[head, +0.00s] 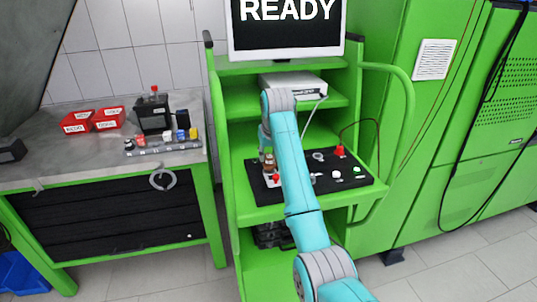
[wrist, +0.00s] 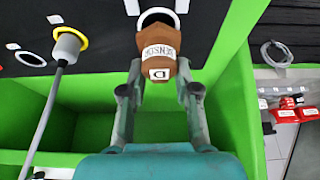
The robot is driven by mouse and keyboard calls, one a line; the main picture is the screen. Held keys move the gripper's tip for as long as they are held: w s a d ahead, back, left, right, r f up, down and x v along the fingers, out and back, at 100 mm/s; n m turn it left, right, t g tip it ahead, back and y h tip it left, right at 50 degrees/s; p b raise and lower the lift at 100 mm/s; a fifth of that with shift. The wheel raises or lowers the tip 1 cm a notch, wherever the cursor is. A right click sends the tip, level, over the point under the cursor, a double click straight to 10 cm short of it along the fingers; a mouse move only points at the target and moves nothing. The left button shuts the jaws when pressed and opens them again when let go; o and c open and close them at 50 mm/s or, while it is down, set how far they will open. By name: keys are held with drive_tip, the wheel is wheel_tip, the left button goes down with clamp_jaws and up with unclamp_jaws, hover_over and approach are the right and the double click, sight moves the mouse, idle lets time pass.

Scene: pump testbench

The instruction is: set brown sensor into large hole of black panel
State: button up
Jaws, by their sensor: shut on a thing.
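The brown sensor (wrist: 157,48), with a white "SENSOR D" label, is between the fingers of my gripper (wrist: 158,88) in the wrist view. My gripper is shut on it. Its far end overlaps a large white-ringed hole (wrist: 158,14) of the black panel (wrist: 105,18). The dark opening shows past the sensor; I cannot tell whether the sensor touches the rim. In the head view the sensor (head: 269,161) is over the left part of the black panel (head: 352,172), and my arm hides the panel's middle.
A smaller white-ringed hole (wrist: 30,58) and a grey plug (wrist: 68,44) with a yellow ring and cable are left of the sensor in the wrist view. A red knob (head: 340,151) stands on the panel.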

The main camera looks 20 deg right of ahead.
drive_tip(key=shift+f, duration=1.05)
idle(0.5)
drive_tip(key=o, duration=1.4)
drive_tip(key=shift+o, duration=0.2)
drive_tip(key=shift+r, duration=0.1)
drive_tip(key=shift+r, duration=3.9)
